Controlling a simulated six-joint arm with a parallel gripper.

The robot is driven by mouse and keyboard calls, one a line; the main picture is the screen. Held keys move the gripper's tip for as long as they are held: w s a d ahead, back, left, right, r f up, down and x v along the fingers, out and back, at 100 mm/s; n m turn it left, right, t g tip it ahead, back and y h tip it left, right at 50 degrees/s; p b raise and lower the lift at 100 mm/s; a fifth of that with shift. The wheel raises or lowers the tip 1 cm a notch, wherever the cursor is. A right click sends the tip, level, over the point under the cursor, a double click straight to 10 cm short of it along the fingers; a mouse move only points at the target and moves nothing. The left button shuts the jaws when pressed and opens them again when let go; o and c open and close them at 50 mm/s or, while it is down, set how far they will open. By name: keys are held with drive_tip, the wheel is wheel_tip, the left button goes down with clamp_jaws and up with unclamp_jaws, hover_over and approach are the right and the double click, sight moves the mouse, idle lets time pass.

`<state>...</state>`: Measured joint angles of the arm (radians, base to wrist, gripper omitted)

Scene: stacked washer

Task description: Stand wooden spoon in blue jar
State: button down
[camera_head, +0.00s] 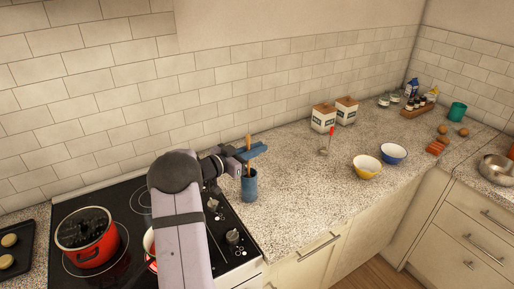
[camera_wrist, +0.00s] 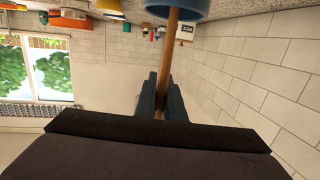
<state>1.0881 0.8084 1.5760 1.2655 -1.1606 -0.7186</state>
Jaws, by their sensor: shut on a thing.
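The wooden spoon (camera_head: 249,170) is upright, its thin shaft crossing my gripper. My gripper (camera_head: 252,151) is shut on the shaft, above the blue jar (camera_head: 250,187). The jar stands upright on the counter right of the stove. The spoon's lower part reaches the jar's mouth in the head view; how deep it goes is hidden. The wrist view is upside down: the spoon shaft (camera_wrist: 170,50) runs between my fingers (camera_wrist: 162,98) towards the blue jar (camera_wrist: 193,9) at the top edge.
The stove (camera_head: 133,200) with a red pot (camera_head: 90,248) lies left, partly behind my arm. White canisters (camera_head: 323,118), a red-topped utensil (camera_head: 325,141), a yellow bowl (camera_head: 367,167) and a blue bowl (camera_head: 393,153) stand farther right. Counter right of the jar is clear. The tiled wall is behind.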

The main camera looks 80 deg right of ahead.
drive_tip(key=shift+f, duration=0.15)
drive_tip(key=c, duration=1.8)
unclamp_jaws()
drive_tip(key=shift+o, duration=0.2)
drive_tip(key=b+v, duration=0.2)
drive_tip(key=v, duration=0.5)
drive_tip(key=shift+a+b, duration=0.15)
drive_tip(key=shift+b, duration=0.25)
